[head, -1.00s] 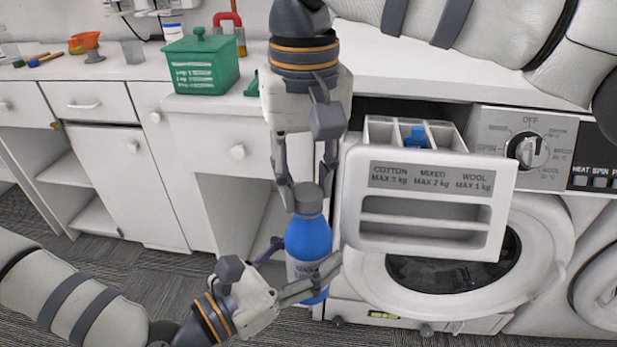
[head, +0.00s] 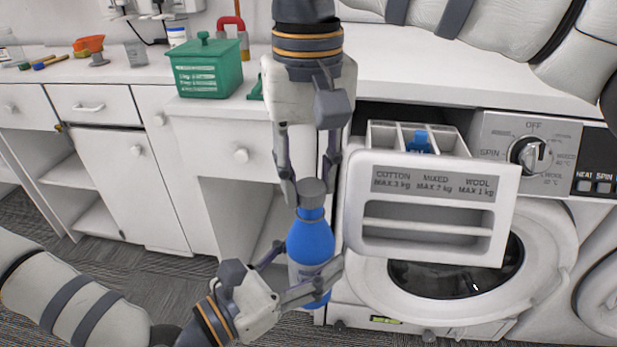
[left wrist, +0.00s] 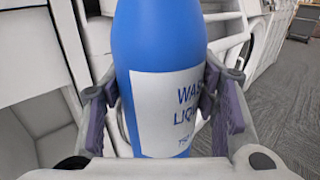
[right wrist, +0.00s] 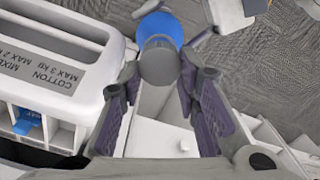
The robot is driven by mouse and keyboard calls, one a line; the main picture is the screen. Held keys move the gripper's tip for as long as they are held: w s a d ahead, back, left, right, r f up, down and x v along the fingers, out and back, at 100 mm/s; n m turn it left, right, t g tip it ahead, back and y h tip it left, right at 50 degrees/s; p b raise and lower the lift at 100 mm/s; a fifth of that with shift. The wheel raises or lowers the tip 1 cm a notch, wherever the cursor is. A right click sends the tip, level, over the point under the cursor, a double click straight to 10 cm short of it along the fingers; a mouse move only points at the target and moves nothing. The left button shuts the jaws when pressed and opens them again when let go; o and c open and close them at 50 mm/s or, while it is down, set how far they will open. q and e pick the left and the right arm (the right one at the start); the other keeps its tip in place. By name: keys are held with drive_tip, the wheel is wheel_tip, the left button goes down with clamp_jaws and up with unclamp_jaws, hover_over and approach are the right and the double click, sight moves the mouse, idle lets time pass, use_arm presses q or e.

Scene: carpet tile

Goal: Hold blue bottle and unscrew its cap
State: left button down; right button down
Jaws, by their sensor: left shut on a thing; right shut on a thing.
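The blue bottle (head: 310,240) stands upright in mid-air in front of the washing machine, with a white label that shows in the left wrist view (left wrist: 165,110). My left gripper (head: 307,283) is shut around its lower body, one finger on each side. The grey cap (head: 312,192) is at the top of the bottle, in line with it. My right gripper (head: 311,188) points down from above and is shut on the cap. The cap also shows between its fingertips in the right wrist view (right wrist: 160,65). I cannot tell whether the cap's thread still touches the neck.
The open detergent drawer (head: 430,215) juts out just right of the bottle and my right gripper. The washing machine door (head: 560,250) is below it. A white cabinet (head: 235,150) stands behind on the left. A green box (head: 205,72) sits on the counter.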

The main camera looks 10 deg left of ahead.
drive_tip(key=shift+r, duration=0.4)
drive_tip(key=shift+r, duration=2)
